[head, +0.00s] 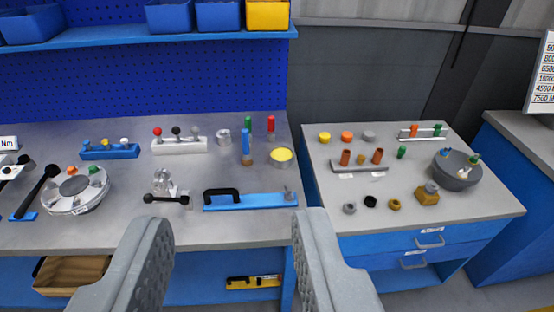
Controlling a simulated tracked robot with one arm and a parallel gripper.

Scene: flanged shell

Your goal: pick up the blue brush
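The blue brush (246,141) appears to be the upright item with a blue handle and a brown lower end, near the back right of the left bench. It stands between a green item and a yellow-topped round dish. My gripper (232,228) shows at the bottom of the head view, with its two grey fingers wide apart. It is open and empty, in front of the bench's front edge and apart from the brush. No part of the brush's front is hidden by the fingers.
A blue bar with a black handle (265,202) lies in front of the brush. The yellow-topped dish (281,157), a red cylinder (271,123) and a metal ring (224,136) are close by. A blue shelf (150,46) with bins hangs above. A second bench (440,207) stands right.

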